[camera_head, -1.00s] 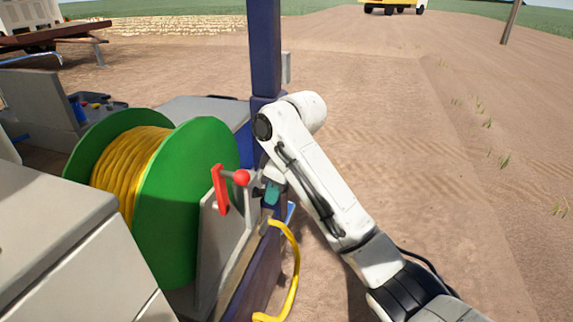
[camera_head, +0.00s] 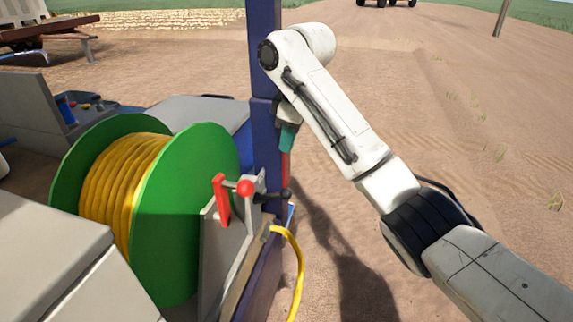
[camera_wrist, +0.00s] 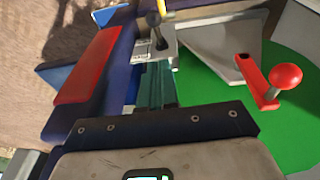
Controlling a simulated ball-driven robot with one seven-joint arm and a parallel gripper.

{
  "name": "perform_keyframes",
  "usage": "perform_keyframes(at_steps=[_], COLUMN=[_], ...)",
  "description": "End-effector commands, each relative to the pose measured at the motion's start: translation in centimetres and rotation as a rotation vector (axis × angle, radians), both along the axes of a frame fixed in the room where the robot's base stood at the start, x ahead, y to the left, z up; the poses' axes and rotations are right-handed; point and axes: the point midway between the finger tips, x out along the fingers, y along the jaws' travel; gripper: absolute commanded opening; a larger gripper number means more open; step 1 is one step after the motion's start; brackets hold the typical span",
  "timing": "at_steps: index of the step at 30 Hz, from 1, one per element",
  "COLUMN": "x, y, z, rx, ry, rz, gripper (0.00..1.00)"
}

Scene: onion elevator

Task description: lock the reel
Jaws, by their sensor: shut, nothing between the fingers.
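The reel (camera_head: 190,205) has green discs and is wound with yellow hose (camera_head: 118,190). A red crank with a red ball knob (camera_head: 245,188) is on its near side; it also shows in the wrist view (camera_wrist: 285,77). A small lever or pin with a dark knob (camera_head: 285,195) sticks out of the grey bracket to the right of the crank, and its dark knob (camera_wrist: 153,18) shows in the wrist view. My gripper (camera_head: 287,140) points down beside the blue post, above and apart from that knob. Its teal fingers (camera_wrist: 156,80) are shut and empty.
The blue post (camera_head: 264,70) stands close to the left of my gripper. A red bar (camera_head: 286,168) is just below the fingers. A yellow hose (camera_head: 298,265) hangs below the bracket. Open dirt ground lies to the right.

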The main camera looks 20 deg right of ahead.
Motion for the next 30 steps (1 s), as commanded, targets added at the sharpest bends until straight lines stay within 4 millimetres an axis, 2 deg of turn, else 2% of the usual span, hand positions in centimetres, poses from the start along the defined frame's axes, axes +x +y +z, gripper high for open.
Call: perform_keyframes(at_steps=[1, 4, 5, 16, 18, 24, 30], x=[0.1, 0.2, 0.3, 1.5, 1.5, 1.6, 1.6], y=[0.2, 0.5, 0.4, 1.2, 0.6, 0.1, 0.0], z=[-1.0, -2.7, -2.7, -9.6, -10.5, -12.5, -13.2], rx=[0.004, 0.003, 0.002, 0.000, 0.000, 0.000, 0.000], ry=[0.003, 0.006, 0.006, 0.006, 0.005, 0.004, 0.003], rz=[0.002, 0.002, 0.000, 0.000, -0.002, -0.001, 0.000], gripper=[0.00, 0.00, 0.00, 0.00, 0.00, 0.00, 0.00])
